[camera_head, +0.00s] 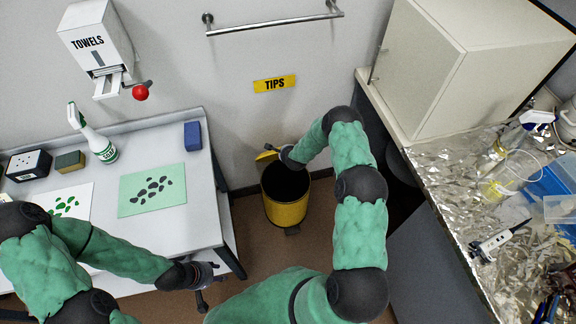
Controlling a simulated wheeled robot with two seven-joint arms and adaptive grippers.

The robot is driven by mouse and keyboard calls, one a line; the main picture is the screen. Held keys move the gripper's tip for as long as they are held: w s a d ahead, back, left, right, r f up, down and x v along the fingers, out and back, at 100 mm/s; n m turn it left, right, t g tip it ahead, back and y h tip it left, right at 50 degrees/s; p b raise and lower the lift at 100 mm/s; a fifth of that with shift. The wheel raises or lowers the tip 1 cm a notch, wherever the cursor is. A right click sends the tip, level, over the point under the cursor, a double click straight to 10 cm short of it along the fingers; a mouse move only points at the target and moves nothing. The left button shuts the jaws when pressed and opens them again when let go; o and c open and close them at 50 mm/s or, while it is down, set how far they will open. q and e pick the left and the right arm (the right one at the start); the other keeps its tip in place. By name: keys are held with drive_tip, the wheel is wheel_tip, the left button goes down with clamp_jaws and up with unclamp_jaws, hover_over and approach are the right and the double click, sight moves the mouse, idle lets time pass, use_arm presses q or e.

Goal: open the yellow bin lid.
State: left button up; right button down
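The yellow bin (286,213) stands on the floor against the wall, below the TIPS label. Its dark inside shows from above, so its mouth is uncovered. A yellow piece of the lid (266,156) shows raised at the back left of the rim. My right gripper (288,157) is at the back of the bin mouth, right beside the lid. Its fingers are mostly hidden, and I cannot tell whether it touches the lid. My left gripper (208,277) is at the front edge of the left table, away from the bin; its finger opening is unclear.
The white table (203,215) at left holds a green mat (152,190), a spray bottle (94,135) and a blue block (193,136). A foil-covered counter (440,185) with a cabinet (455,65) bounds the right. Brown floor lies around the bin.

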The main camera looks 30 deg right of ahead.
drive_tip(key=w, duration=0.2)
drive_tip(key=w+d+r+b, duration=0.1)
drive_tip(key=w, duration=0.1)
drive_tip(key=w+r, duration=0.1)
drive_tip(key=shift+w+d+r+b, duration=0.25)
drive_tip(key=shift+w+b, duration=0.15)
drive_tip(key=shift+w+d+r, duration=0.15)
drive_tip(key=shift+w+r, duration=0.05)
drive_tip(key=shift+w, duration=0.2)
drive_tip(key=c, duration=1.5)
unclamp_jaws()
drive_tip(key=shift+o, duration=0.9)
drive_tip(key=shift+s+f, duration=0.1)
drive_tip(key=shift+s, duration=0.05)
drive_tip(key=v, duration=1.2)
drive_tip(key=shift+a, duration=0.2)
